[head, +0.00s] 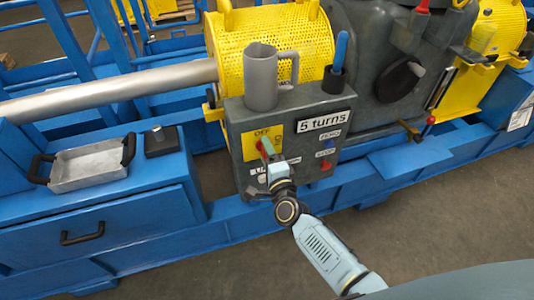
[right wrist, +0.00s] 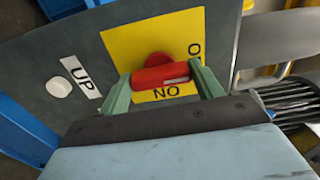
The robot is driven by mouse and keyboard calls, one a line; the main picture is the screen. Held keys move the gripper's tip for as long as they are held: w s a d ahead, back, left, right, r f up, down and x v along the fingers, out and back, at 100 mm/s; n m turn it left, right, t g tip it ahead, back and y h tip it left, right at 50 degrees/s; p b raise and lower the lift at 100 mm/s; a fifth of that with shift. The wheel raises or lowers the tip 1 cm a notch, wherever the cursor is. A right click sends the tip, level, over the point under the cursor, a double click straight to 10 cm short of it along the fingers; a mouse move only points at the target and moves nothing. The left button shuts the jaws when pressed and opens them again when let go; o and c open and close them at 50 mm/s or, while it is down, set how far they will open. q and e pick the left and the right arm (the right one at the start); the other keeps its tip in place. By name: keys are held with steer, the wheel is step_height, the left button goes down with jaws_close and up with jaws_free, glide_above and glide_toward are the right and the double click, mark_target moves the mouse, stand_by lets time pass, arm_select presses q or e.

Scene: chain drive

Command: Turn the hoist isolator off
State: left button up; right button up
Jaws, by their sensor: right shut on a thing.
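The hoist isolator is a red rotary handle (head: 267,146) on a yellow plate (head: 250,143) on the front of the dark grey control box (head: 233,115). The plate carries OFF and ON lettering. My right gripper (head: 269,158) is at the plate, its arm coming from the lower right. In the right wrist view the red handle (right wrist: 165,77) lies between the two green fingers of my right gripper (right wrist: 161,82), which are shut on its ends. The lettering there is turned and partly covered by the handle and fingers. My left gripper is not in view.
A grey jug (head: 261,80) and a holder with a blue-handled tool (head: 340,52) stand on the box. A metal tray (head: 90,166) sits on the blue bench at left. Open floor lies in front.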

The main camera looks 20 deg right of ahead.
steer(key=o, duration=1)
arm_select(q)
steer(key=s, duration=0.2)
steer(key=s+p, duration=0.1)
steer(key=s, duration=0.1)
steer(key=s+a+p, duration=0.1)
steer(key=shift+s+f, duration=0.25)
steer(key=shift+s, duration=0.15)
arm_select(e)
steer(key=s, duration=1.3)
steer(key=shift+s+d, duration=0.2)
steer(key=shift+s, duration=0.05)
steer(key=shift+f, duration=0.1)
